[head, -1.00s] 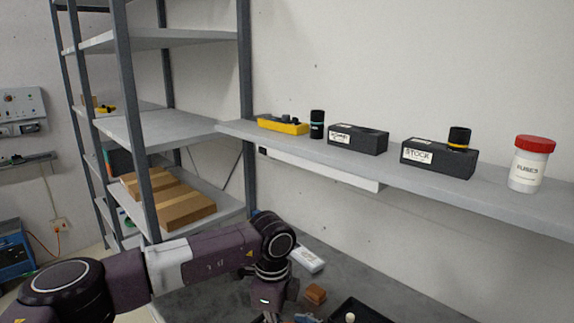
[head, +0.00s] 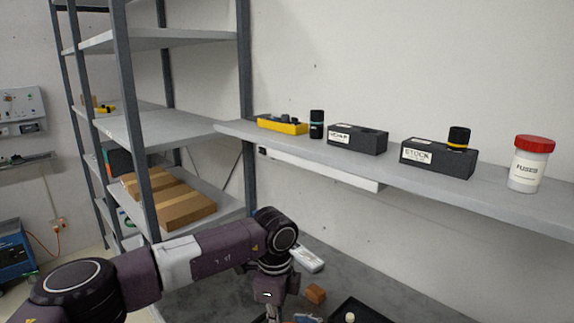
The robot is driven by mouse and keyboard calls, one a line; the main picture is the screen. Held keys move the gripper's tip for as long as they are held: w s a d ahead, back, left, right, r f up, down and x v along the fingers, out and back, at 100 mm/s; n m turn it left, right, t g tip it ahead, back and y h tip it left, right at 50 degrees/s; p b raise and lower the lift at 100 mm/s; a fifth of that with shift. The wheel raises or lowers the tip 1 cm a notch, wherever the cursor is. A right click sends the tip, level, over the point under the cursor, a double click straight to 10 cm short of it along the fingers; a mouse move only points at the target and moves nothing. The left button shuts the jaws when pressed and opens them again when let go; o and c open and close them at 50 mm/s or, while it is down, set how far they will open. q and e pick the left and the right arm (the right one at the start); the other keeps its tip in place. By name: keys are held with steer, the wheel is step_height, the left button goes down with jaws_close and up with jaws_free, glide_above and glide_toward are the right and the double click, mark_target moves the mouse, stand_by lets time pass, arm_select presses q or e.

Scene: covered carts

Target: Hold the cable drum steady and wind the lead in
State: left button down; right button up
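No cable drum or lead can be made out in the head view. My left arm comes in from the left and bends down over the grey bench top (head: 222,299). My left gripper (head: 273,316) is at the bottom edge of the view, mostly cut off, so its fingers cannot be judged. A small blue-grey item (head: 308,318) lies right of it, partly cut off and unclear. My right gripper is not in view.
A brown block (head: 315,293), a white device (head: 307,258) and a black tray (head: 358,308) are on the bench. The wall shelf (head: 300,146) above holds a yellow tray (head: 282,125), black boxes (head: 437,158) and a red-lidded jar (head: 531,164). A shelving rack (head: 150,125) stands left.

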arm_select(q)
steer(key=shift+w+d+r, duration=0.15)
steer(key=shift+w+d, duration=0.2)
steer(key=shift+d, duration=0.3)
steer(key=shift+w+a, duration=0.1)
steer(key=shift+w+a+r, duration=0.1)
steer(key=shift+w+a, duration=0.05)
steer(key=shift+w, duration=0.1)
steer(key=r, duration=0.5)
steer(key=shift+a+r, duration=0.3)
steer(key=shift+a, duration=0.1)
steer(key=shift+s+a+f, duration=0.1)
steer(key=shift+s+f, duration=0.4)
steer(key=shift+f, duration=0.5)
steer(key=shift+s+a+f, duration=0.1)
steer(key=shift+s+f, duration=0.45)
steer(key=shift+f, duration=0.5)
steer(key=shift+s+a+f, duration=0.1)
steer(key=shift+s+f, duration=0.4)
steer(key=shift+f, duration=0.5)
